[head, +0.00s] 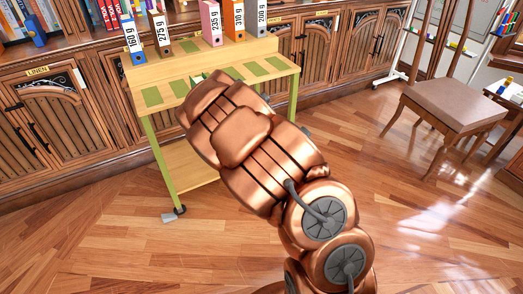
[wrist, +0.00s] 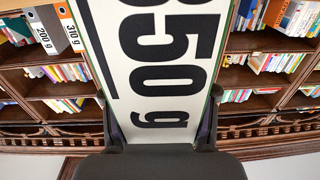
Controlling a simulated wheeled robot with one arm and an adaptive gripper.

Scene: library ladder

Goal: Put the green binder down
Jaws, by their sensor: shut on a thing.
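The green binder shows in the wrist view as a large white label (wrist: 165,60) reading "350 g" with thin green edges. My gripper (wrist: 160,125) is shut on it, with a dark finger at each side of the label. I cannot tell whether the binder touches the table.
On the raised back step stand a blue binder (head: 137,57), a brown one (head: 163,48), a pink one (head: 212,36), an orange one (head: 234,33) and a grey one (head: 262,28). Cabinets (head: 50,115) stand behind. A chair (head: 452,100) is at the right. The floor (head: 110,240) in front is clear.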

